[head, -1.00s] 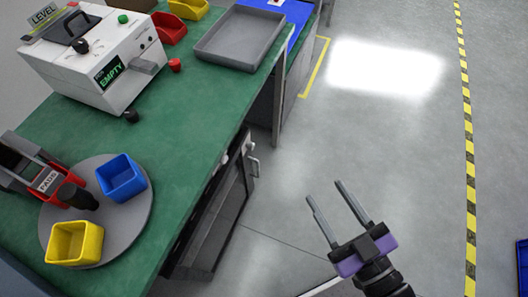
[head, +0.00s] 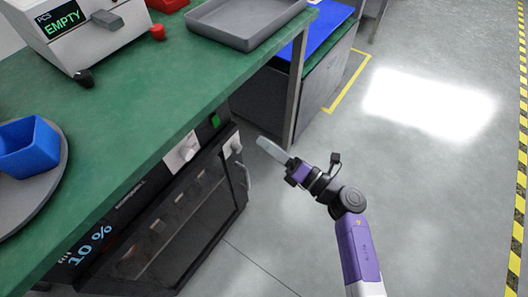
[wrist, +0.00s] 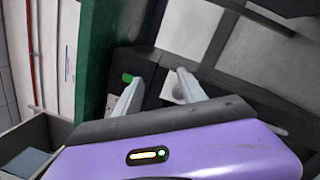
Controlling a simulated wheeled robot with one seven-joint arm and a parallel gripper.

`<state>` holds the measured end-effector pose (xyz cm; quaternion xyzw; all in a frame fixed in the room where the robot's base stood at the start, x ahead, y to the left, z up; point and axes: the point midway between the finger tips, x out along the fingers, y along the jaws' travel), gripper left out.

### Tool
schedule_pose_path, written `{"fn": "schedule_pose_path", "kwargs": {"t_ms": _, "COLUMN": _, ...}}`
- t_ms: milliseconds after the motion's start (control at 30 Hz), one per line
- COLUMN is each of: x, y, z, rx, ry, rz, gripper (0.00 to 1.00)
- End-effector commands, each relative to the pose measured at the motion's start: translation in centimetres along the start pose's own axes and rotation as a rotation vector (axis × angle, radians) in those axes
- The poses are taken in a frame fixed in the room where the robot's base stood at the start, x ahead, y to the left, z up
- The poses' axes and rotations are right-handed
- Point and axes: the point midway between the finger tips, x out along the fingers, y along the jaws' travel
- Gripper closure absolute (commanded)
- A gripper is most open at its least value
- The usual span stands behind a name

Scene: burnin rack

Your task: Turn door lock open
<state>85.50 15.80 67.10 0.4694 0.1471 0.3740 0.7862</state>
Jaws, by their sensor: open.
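The dark cabinet (head: 175,215) stands under the green bench, with a windowed door and a bar handle (head: 246,172) at its right edge. A pale plate with a small knob (head: 183,153) is on the cabinet's upper front, and another pale fitting (head: 233,146) sits near the door's upper right corner. I cannot tell for certain which is the lock. My gripper (head: 262,142) is open and empty, to the right of these fittings in the head view. In the wrist view, my gripper (wrist: 155,88) points at the cabinet front; the right finger partly covers a pale plate (wrist: 177,88).
The green bench (head: 130,110) overhangs the cabinet and carries a grey tray (head: 245,30), a blue bin (head: 30,148) and a white machine (head: 85,30). A bench leg (head: 297,95) stands behind my gripper. The floor (head: 430,190) at right is clear.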

Motion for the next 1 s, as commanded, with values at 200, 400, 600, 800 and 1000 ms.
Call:
{"fn": "schedule_pose_path", "kwargs": {"t_ms": 200, "x": -0.9, "y": -2.1, "z": -5.5, "rx": -0.204, "ry": 0.186, "rz": -0.016, "gripper": 0.52}}
{"fn": "schedule_pose_path", "kwargs": {"t_ms": 400, "x": 0.3, "y": -2.0, "z": -5.8, "rx": -0.235, "ry": 0.189, "rz": -0.005, "gripper": 0.52}}
{"fn": "schedule_pose_path", "kwargs": {"t_ms": 600, "x": 3.3, "y": -2.1, "z": -6.4, "rx": -0.232, "ry": 0.188, "rz": -0.004, "gripper": 0.52}}
{"fn": "schedule_pose_path", "kwargs": {"t_ms": 800, "x": 5.8, "y": -2.2, "z": -6.8, "rx": -0.231, "ry": 0.186, "rz": -0.006, "gripper": 0.52}}
{"fn": "schedule_pose_path", "kwargs": {"t_ms": 1000, "x": 6.7, "y": -2.2, "z": -6.9, "rx": -0.23, "ry": 0.185, "rz": -0.007, "gripper": 0.52}}
